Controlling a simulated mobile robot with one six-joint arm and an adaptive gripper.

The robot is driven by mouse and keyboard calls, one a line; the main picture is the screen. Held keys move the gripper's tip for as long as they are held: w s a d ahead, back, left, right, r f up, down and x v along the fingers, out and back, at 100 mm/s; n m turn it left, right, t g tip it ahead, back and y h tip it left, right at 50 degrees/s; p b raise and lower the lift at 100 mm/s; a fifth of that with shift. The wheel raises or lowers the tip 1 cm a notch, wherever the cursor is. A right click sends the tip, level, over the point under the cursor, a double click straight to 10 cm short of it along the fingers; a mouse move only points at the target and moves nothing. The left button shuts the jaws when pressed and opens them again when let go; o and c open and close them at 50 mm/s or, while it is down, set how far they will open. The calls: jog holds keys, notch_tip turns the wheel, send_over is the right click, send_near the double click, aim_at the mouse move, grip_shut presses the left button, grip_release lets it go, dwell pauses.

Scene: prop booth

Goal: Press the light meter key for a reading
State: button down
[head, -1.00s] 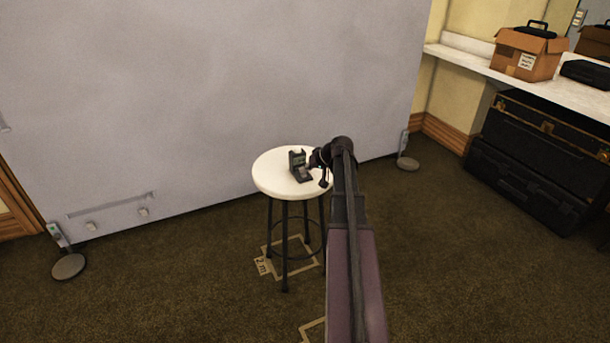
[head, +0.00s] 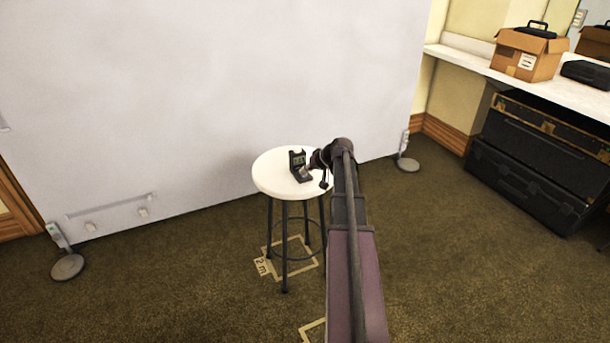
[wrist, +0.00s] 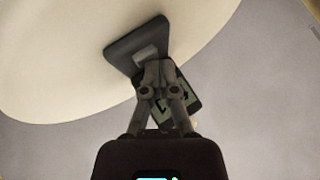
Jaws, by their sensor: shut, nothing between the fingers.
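The light meter (head: 297,162) is a small dark device on the round white top of a stool (head: 268,182). It has a flat base and an upright part with a display. In the wrist view its dark base plate (wrist: 122,47) carries a raised grey key (wrist: 146,52). The display (wrist: 182,98) shows partly behind my fingers, with dark marks on a pale panel. My gripper (wrist: 156,64) is shut and empty, its fingertips at the key's near edge. I cannot tell whether they touch or press it. In the head view my gripper (head: 308,169) reaches the meter from the right.
A large pale backdrop (head: 200,90) stands behind the stool, with stand feet (head: 68,267) at its lower corners. At right, a counter holds a cardboard box (head: 524,55), with black cases (head: 530,160) below. Floor around the stool is clear, with tape marks.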

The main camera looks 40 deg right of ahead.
dwell(0.6)
jog(key=shift+r+p, duration=0.8)
jog(key=shift+p, duration=0.05)
jog(key=shift+r+p, duration=2.5)
